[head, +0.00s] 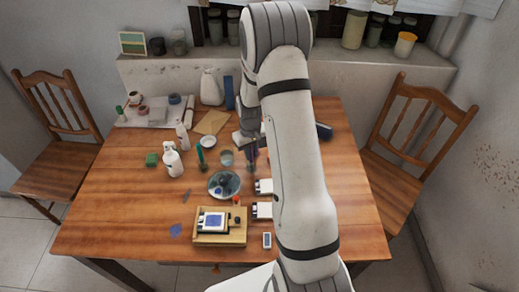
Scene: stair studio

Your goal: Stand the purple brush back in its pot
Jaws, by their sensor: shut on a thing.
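My gripper (251,143) is above the back middle of the wooden table, partly hidden by my forearm. It is shut on the purple brush (254,154), a thin upright purple strip just below the jaws. The brush's lower end is too small and too covered to make out. A small greyish cup (227,158) stands just left of the brush. I cannot tell whether this cup is the pot or whether the pot is hidden by my arm.
A round dark palette dish (224,185) lies in front of the cup. White bottles (172,160) stand to the left and a white bowl (208,142) behind. A wooden tray (220,239) is at the front. The table's left front (115,220) is clear. Chairs flank the table.

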